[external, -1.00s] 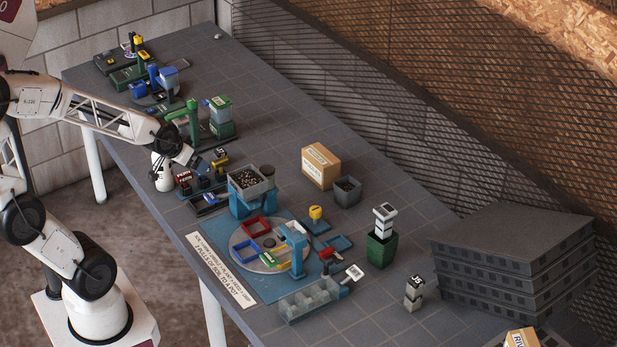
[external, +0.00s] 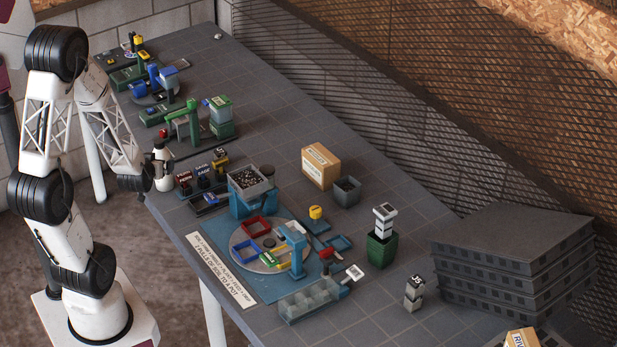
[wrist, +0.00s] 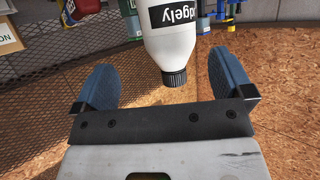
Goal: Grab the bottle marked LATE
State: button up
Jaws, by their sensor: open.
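A white bottle (external: 163,171) stands upright near the left edge of the table in the external view. In the wrist view the bottle (wrist: 180,40) has a black cap and a black label of which "dgely" shows; the rest of the label is cut off. I cannot read LATE on anything. My gripper (external: 150,180) is just left of the bottle, at the table edge. In the wrist view my gripper (wrist: 158,72) is open, and the bottle shows between its two blue fingers, cap downward in the picture; I cannot tell how deep it sits between them.
Small labelled items (external: 202,174) stand just right of the bottle. A green machine (external: 190,122) stands behind, and a blue mixer (external: 245,200) with a turntable (external: 241,235) to the right. A cardboard box (external: 319,166) is farther right. The right front tabletop is partly clear.

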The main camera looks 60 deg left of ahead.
jog(key=shift+s+a+f+y, duration=0.3)
jog(key=shift+s+a, duration=0.1)
jog(key=shift+a, duration=0.05)
jog(key=shift+w+a, duration=0.1)
jog(key=shift+x, duration=1.15)
jog(key=shift+f, duration=0.15)
jog(key=shift+x, duration=2.55)
jog(key=shift+w, duration=0.1)
jog(key=c, duration=1.4)
jog(key=shift+o, duration=0.2)
